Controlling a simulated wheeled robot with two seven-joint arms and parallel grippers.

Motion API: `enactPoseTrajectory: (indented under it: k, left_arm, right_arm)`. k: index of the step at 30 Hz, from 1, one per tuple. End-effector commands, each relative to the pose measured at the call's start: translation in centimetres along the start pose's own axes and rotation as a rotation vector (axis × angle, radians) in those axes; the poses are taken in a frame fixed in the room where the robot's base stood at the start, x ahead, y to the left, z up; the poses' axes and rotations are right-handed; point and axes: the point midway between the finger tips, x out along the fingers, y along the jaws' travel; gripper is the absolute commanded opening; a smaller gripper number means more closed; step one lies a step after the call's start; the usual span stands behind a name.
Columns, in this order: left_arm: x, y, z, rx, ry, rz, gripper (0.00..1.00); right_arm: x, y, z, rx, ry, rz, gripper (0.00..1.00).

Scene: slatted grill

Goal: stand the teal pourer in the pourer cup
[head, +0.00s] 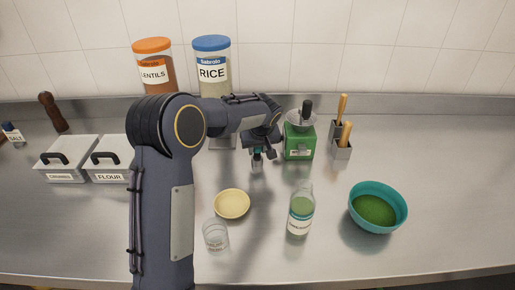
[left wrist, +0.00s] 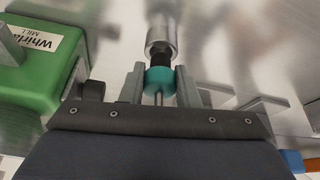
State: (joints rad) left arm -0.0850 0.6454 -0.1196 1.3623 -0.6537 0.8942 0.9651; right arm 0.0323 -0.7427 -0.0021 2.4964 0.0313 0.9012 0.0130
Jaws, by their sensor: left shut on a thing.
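The teal pourer (left wrist: 160,77) is between the fingers of my left gripper (left wrist: 160,88), which is shut on it. Its thin metal spout points back toward the gripper, and its black stopper points away from it. The metal pourer cup (left wrist: 161,35) lies right beyond the stopper, in line with it. The stopper's end meets the cup's mouth in this view; I cannot tell how deep it sits. In the head view my left gripper (head: 257,151) is above the small grey cup (head: 257,166), left of the green mill. My right gripper is not in view.
The green mill (head: 299,142) stands close right of the gripper. In front are a yellow bowl (head: 232,204), a glass (head: 215,236), a dressing bottle (head: 299,212) and a teal bowl (head: 401,204). Lentil (head: 153,72) and rice (head: 212,70) jars stand behind.

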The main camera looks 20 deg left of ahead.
Motion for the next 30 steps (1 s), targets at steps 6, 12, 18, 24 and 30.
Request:
enactPoseTrajectory:
  k: [6,12,18,24,30]
  left_arm:
    - [0.7,0.0,0.3,0.001,0.000,0.000,0.00]
    - [1.1,0.0,0.5,0.000,0.000,0.000,0.00]
    - [1.4,0.0,0.6,0.000,0.000,0.001,0.32]
    - [1.4,0.0,0.6,0.000,-0.001,0.000,0.54]
    - [1.4,0.0,0.6,0.000,-0.001,0.000,0.54]
  right_arm:
    - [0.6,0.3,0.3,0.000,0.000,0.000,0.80]
    - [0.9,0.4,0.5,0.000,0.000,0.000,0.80]
    - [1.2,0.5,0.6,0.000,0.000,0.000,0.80]
    - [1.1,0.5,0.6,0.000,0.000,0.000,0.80]
    - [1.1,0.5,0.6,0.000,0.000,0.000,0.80]
